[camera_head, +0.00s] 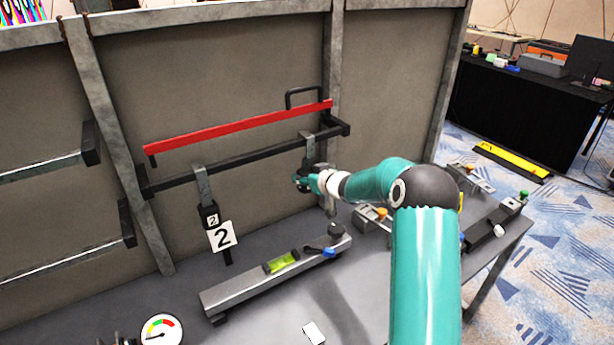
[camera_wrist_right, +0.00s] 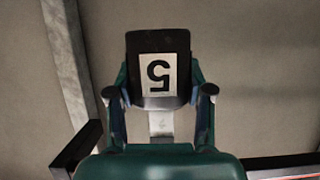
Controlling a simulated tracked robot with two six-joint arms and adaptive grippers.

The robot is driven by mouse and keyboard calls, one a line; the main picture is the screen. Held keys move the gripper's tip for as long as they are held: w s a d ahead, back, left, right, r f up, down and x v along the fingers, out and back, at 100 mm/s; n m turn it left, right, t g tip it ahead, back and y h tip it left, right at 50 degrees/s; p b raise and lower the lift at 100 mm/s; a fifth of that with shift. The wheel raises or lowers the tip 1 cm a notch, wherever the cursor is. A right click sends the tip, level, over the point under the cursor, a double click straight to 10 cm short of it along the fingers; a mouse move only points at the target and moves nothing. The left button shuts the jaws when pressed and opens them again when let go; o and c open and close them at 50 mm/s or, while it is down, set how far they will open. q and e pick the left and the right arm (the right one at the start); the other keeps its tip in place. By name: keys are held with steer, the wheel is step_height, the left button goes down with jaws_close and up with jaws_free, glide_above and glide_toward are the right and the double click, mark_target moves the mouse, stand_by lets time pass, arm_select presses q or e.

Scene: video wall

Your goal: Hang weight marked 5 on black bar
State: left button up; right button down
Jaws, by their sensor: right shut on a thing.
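The weight marked 5 (camera_wrist_right: 158,75) is a dark block with a white label, upside down in the right wrist view. My right gripper (camera_wrist_right: 160,98) is shut on it, one finger on each side. In the head view my right gripper (camera_head: 306,181) is just below the right part of the black bar (camera_head: 250,155), and mostly hides the weight. The weight's grey hook (camera_head: 309,148) reaches up at the bar; I cannot tell whether it rests on it. The weight marked 2 (camera_head: 222,235) hangs near the bar's left end. My left gripper is not in view.
A red bar (camera_head: 240,127) runs just above the black bar. A grey beam with a green level (camera_head: 282,262) lies on the table below. A dial gauge (camera_head: 161,331) is at the front left. Clamps (camera_head: 372,216) stand to the right, behind my arm.

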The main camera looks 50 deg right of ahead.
steer(key=shift+r, duration=0.2)
steer(key=shift+c, duration=1.8)
jaws_free()
steer(key=shift+s+f, duration=0.1)
steer(key=shift+f, duration=0.3)
steer(key=shift+s+a+r, duration=0.1)
steer(key=shift+s+r, duration=0.15)
steer(key=shift+s, duration=0.1)
steer(key=v, duration=1.1)
